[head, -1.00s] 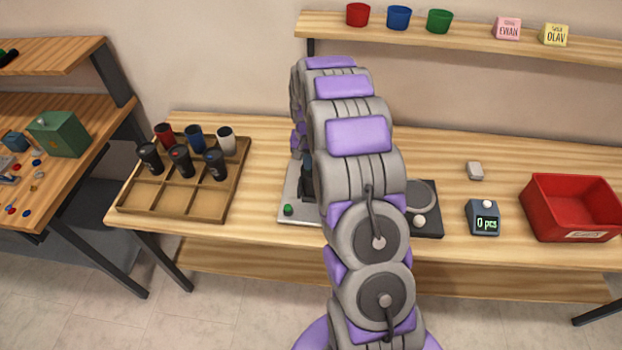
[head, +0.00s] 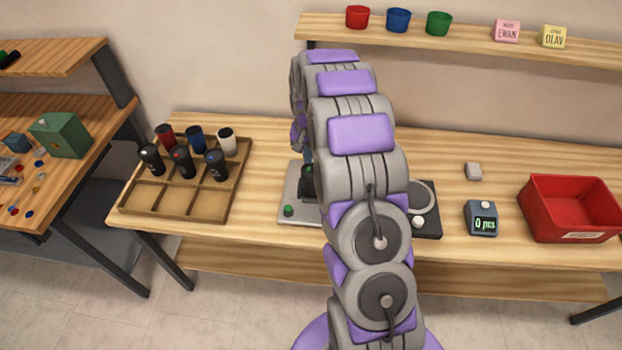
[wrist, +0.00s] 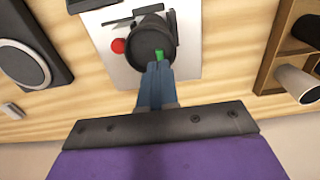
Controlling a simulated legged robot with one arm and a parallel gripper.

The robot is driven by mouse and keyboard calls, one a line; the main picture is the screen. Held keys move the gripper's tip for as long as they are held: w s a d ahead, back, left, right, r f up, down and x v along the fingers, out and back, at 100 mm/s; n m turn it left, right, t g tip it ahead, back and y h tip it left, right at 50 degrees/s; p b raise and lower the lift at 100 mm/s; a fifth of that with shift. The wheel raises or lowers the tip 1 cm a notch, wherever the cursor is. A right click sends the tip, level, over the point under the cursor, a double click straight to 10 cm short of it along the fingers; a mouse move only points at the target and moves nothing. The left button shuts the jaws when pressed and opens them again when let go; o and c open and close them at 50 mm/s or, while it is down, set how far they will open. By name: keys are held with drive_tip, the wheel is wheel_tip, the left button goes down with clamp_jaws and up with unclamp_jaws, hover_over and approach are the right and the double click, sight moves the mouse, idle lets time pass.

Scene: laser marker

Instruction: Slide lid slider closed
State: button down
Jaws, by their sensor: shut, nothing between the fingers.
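A black round tumbler with a dark lid (wrist: 148,36) stands on the pale plate of the marker station (wrist: 107,67) in the wrist view. A small green piece (wrist: 160,54), seemingly the lid slider, shows on the lid by my fingertips. My gripper (wrist: 158,68) is shut and empty, its blue-grey fingers over the lid's near edge. I cannot tell whether the fingertips touch the green piece. In the head view the black tumbler (head: 307,183) is partly hidden behind my arm, and the station plate (head: 290,200) shows to its left.
A wooden tray (head: 185,203) with several tumblers stands left. A red button (wrist: 119,46) sits on the station plate, and a green button (head: 288,211) shows in the head view. Right are a dark round-pad device (head: 432,225), a counter (head: 482,220) and a red bin (head: 570,215).

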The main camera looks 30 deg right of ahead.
drive_tip(key=shift+r+p, duration=0.75)
drive_tip(key=shift+r, duration=1.2)
